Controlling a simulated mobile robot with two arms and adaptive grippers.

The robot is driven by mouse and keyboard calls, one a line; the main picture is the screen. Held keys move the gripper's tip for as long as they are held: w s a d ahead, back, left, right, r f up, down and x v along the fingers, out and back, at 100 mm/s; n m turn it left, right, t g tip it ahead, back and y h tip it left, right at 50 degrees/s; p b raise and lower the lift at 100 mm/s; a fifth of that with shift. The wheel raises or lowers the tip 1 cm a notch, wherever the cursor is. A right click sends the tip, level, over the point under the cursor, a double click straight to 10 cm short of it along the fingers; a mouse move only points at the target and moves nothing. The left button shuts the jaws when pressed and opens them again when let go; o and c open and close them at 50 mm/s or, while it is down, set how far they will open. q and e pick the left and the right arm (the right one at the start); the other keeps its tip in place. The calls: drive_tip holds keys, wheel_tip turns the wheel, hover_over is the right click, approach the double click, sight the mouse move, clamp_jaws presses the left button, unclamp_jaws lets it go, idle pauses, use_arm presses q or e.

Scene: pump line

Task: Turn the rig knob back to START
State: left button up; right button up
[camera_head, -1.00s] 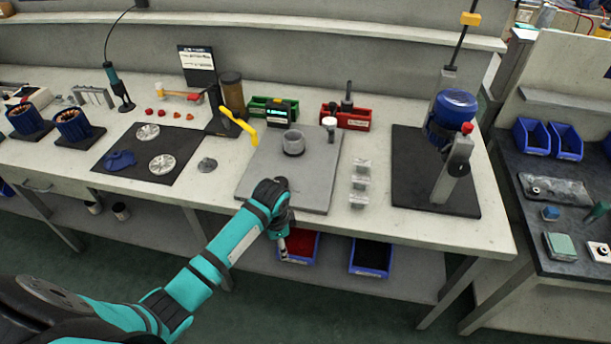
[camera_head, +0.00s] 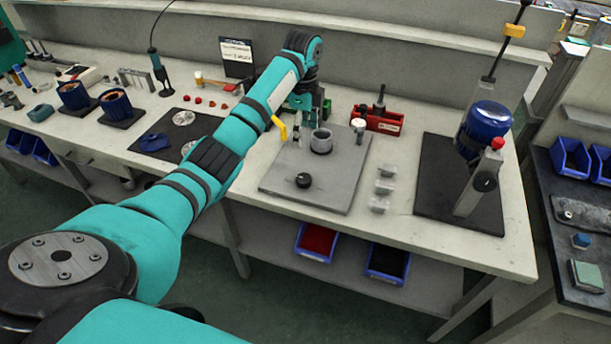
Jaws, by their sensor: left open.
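The grey rig plate (camera_head: 330,195) lies on the bench with a round grey cup-like fitting (camera_head: 321,141) on it. A black round knob (camera_head: 303,180) with a light mark sits near the plate's front; its setting and any START label are too small to read. A white-topped post (camera_head: 358,124) stands at the plate's back right. My left gripper (camera_head: 308,127) points down above the back left of the plate, behind the black knob and close to the fitting. It is open, with nothing seen in it. My forearm partly hides the area behind it. My right gripper is out of view.
A red bin (camera_head: 385,122) stands behind the plate. Small clear blocks (camera_head: 384,187) lie right of it, and a blue motor press (camera_head: 484,130) on a black mat is farther right. A yellow handle (camera_head: 281,131) is close left of my gripper.

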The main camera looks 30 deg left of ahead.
sight(304, 178)
use_arm(q)
wheel_tip(304, 178, down, 16)
drive_tip(key=shift+r+p, duration=0.1)
drive_tip(key=shift+p, duration=0.7)
drive_tip(key=shift+f, duration=0.7)
drive_tip(key=shift+c, duration=0.3)
drive_tip(key=c, duration=1.1)
